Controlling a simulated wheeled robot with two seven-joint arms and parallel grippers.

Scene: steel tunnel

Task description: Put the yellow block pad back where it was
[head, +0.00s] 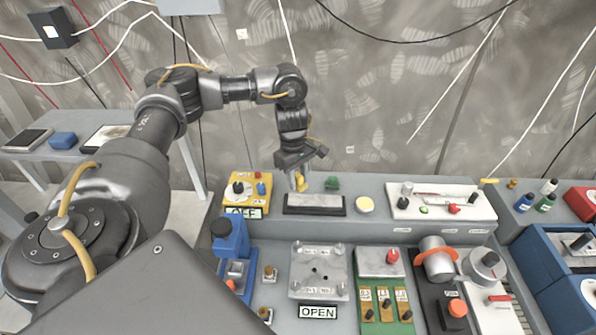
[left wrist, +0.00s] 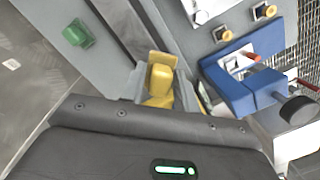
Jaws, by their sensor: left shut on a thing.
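My left gripper (head: 300,180) is above the back ledge of the console, just behind the dark slab. It is shut on the yellow block pad (left wrist: 160,76), which shows between the fingers in the left wrist view. In the head view only a small yellow part of the pad (head: 300,184) shows below the fingers. I cannot tell whether the pad touches the surface. The dark slab (head: 314,206) has a pale rim, and a green block (head: 332,183) sits behind it; the green block also shows in the left wrist view (left wrist: 78,33). My right gripper is not in view.
A yellow box (head: 240,201) with knobs and an OFF label stands left of the slab. A blue lever device (head: 231,240) and an OPEN plate (head: 319,272) are in front.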

